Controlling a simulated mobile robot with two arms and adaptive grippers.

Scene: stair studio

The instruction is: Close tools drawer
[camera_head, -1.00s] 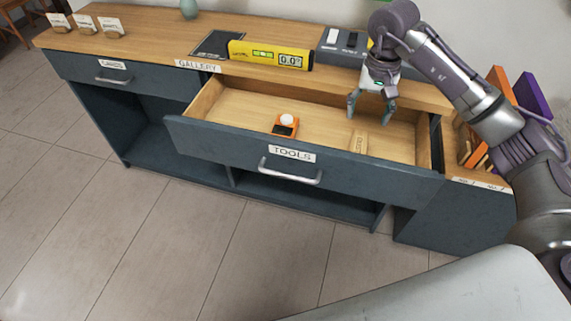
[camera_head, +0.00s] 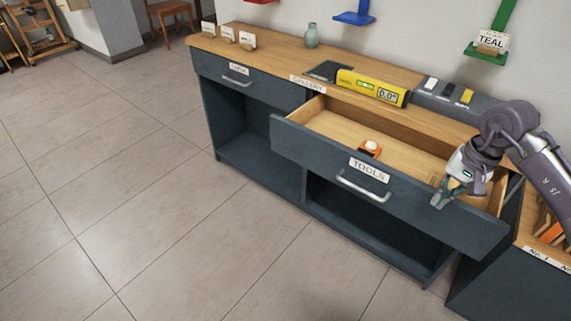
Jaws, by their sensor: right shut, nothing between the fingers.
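The tools drawer (camera_head: 318,146) is a dark blue-grey front with a TOOLS label and a silver handle (camera_head: 362,189), and it stands pulled out from the cabinet. An orange item with a white knob (camera_head: 370,148) lies inside it. My right gripper (camera_head: 440,202) is shut and empty, at the right part of the drawer front, right of the handle. I cannot tell whether it touches the front. It hides part of the drawer's right interior. My left gripper is not in view.
A yellow level (camera_head: 372,87) lies on the wooden countertop (camera_head: 270,55) behind the drawer. A closed drawer (camera_head: 224,69) with its own handle is at the left. A wooden-topped unit (camera_head: 540,240) stands at the right. The tiled floor (camera_head: 130,190) in front is clear.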

